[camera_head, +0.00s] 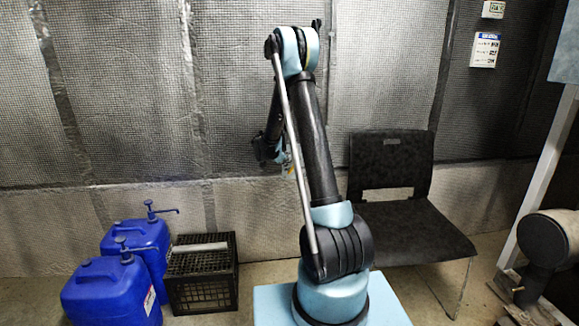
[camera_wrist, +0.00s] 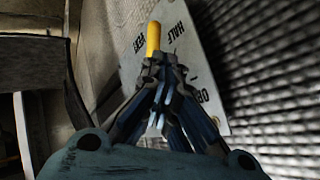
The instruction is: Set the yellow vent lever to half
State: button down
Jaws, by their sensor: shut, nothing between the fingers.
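The yellow vent lever (camera_wrist: 153,40) shows in the wrist view, just beyond my fingertips. Only its yellow end is visible; my fingers hide the rest. It stands in front of a pale plate (camera_wrist: 190,60) with dark lettering. The word HALF is printed just right of the lever's end. Another label is to its left, and a third lies lower right, partly covered by a finger. My gripper (camera_wrist: 168,78) is shut and empty, its tips close to the lever. Whether they touch it, I cannot tell. In the head view my arm hides the lever.
In the head view, a black chair (camera_head: 391,205) stands right of my arm. Two blue jugs with pumps (camera_head: 110,290) and a black crate (camera_head: 203,275) stand on the floor to the left. A quilted wall (camera_head: 120,90) runs behind. Dark ribbed wall fills the wrist view's right side.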

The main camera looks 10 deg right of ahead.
jog(key=s+a+r, duration=0.6)
jog(key=s+a, duration=0.1)
jog(key=a, duration=0.2)
jog(key=s+d+f+m+g+y, duration=0.1)
jog(key=d+f+m+g+y, duration=0.1)
jog(key=d+f+m+y, duration=0.5)
jog(key=s+d+f+m+g+y, duration=0.2)
jog(key=d+f, duration=0.3)
jog(key=f, duration=0.5)
jog(key=d+r+m+t+y, duration=0.5)
jog(key=d+r+m+y, duration=0.2)
jog(key=d+y, duration=0.3)
jog(key=w+a+f+h, duration=0.1)
jog(key=w+a+f, duration=0.1)
jog(key=w+a, duration=0.5)
jog(key=shift+w+a+f, duration=0.35)
jog(key=shift+w+a, duration=0.05)
jog(key=shift+w, duration=0.35)
